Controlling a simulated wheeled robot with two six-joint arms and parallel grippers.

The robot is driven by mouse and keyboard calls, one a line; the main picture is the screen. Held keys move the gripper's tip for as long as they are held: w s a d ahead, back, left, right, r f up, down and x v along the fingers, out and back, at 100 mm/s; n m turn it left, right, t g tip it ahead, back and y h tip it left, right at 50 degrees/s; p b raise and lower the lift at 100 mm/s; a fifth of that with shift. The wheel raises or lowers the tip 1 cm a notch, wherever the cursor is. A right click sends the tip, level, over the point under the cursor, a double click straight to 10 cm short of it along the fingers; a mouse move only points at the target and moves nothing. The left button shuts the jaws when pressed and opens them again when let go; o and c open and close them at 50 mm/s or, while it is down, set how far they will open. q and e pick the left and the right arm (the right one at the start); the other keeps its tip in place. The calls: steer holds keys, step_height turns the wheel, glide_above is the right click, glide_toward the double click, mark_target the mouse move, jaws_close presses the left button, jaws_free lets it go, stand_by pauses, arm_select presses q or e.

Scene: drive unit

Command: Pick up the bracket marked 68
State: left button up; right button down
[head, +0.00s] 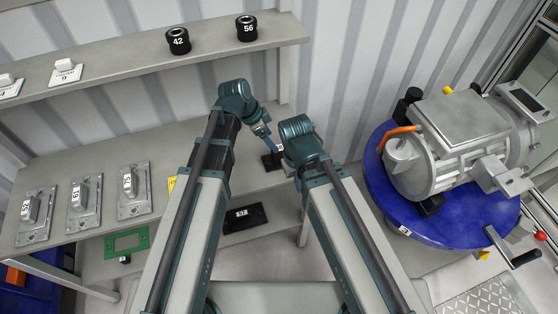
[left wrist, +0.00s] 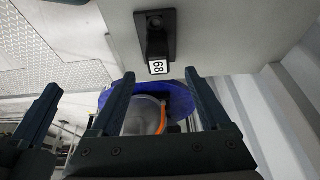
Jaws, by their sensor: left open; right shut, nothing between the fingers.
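The bracket marked 68 (left wrist: 168,38) is black, with a flat base plate and a raised part bearing a white label. In the left wrist view it lies at the top centre, just beyond my left fingertips (left wrist: 160,76). My left gripper is open, with nothing between its fingers. In the head view the bracket (head: 269,164) sits on the grey middle shelf near its right end, partly hidden by my arms. My left gripper (head: 264,138) is beside it, above the shelf. My right arm reaches in close to the right of it; its gripper is hidden.
The upper shelf (head: 130,62) holds black knobs marked 42 (head: 177,41) and 56 (head: 246,29). Several grey plates (head: 134,191) stand at left on the middle shelf. A black part (head: 244,218) lies lower down. A motor (head: 455,145) rests on a blue round table (head: 450,228) at right.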

mark_target(279, 154)
arm_select(q)
steer(key=b+x, duration=0.3)
steer(key=x, duration=0.1)
steer(key=shift+f, duration=0.15)
steer(key=b+x, duration=0.5)
steer(key=shift+s+a+f, duration=0.2)
steer(key=shift+f, duration=0.05)
steer(key=shift+r, duration=0.1)
steer(key=shift+c, duration=0.2)
jaws_close()
stand_by(1.0)
